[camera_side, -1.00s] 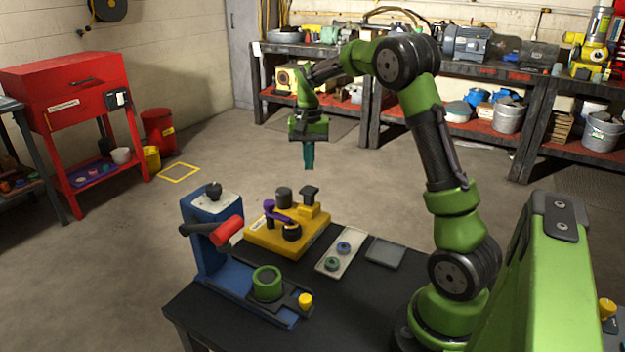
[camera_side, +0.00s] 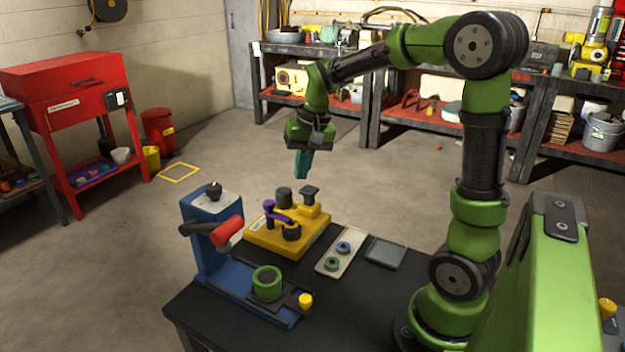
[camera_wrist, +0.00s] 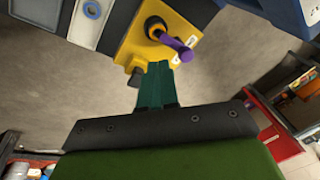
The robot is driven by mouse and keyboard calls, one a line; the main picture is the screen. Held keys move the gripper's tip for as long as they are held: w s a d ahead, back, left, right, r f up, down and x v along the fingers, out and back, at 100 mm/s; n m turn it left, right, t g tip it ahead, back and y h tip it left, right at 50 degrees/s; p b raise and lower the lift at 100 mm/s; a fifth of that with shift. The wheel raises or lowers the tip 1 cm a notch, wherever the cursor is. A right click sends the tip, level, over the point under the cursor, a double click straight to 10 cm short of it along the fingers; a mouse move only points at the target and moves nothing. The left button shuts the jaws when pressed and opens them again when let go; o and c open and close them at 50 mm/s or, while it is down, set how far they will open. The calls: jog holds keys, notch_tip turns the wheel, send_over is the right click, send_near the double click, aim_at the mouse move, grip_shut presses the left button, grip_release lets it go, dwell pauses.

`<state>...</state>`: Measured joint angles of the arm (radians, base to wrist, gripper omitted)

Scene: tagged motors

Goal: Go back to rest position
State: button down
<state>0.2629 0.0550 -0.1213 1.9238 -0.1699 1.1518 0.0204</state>
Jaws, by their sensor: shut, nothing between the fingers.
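My gripper (camera_side: 303,164) is shut and empty, with teal fingers, raised in the air above and behind the yellow fixture in the side view. In the wrist view its fingers (camera_wrist: 158,72) lie together, with nothing visible between them. The yellow fixture (camera_side: 262,238) stands on the dark table (camera_side: 345,300) and carries a purple-handled part (camera_side: 280,214) and black knobs. It also shows in the wrist view (camera_wrist: 193,20), beyond the fingertips. My green arm is bent upward, its elbow high.
A blue press (camera_side: 205,252) with a red handle (camera_side: 228,231) and a green ring (camera_side: 267,282) stands at the table's left. The air around my gripper is clear.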

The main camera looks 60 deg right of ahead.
jog(key=s+a+r+n+t, duration=0.2)
jog(key=s+a, duration=0.4)
jog(key=a, duration=0.1)
jog(key=s+a+r+n+t+y, duration=0.1)
jog(key=s+a+r+n+t, duration=0.1)
jog(key=s+a, duration=0.4)
jog(key=shift+s+a+r+n+t+y, duration=0.25)
jog(key=shift+a+n+t, duration=0.2)
jog(key=shift+a, duration=0.65)
jog(key=shift+w, duration=0.1)
